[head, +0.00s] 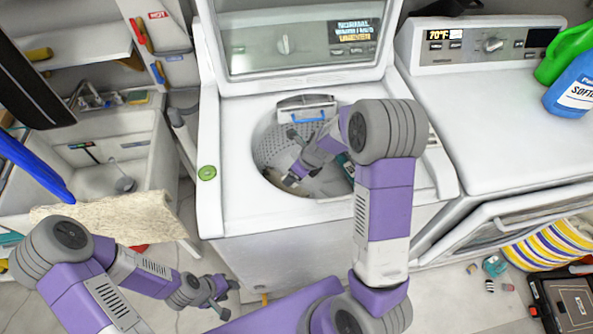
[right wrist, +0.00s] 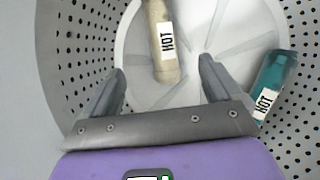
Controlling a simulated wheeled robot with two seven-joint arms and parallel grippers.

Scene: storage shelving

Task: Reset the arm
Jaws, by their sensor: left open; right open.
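My right arm reaches over the open top-loading washer (head: 223,190), and its right gripper (head: 290,180) is inside the drum. In the right wrist view the right gripper (right wrist: 160,80) is open, with nothing between its fingertips. Beyond it in the drum lie a beige item labelled HOT (right wrist: 160,40) and a teal item labelled HOT (right wrist: 274,82). My left gripper (head: 215,300) is open and empty, low in front of the washer at the left.
The washer's raised lid (head: 290,80) stands behind the drum. A dryer (head: 480,110) with an open front door is at the right, with green (head: 562,55) and blue (head: 573,88) bottles on top. A sink (head: 90,185) is at the left, and a striped basket (head: 548,245) is on the floor.

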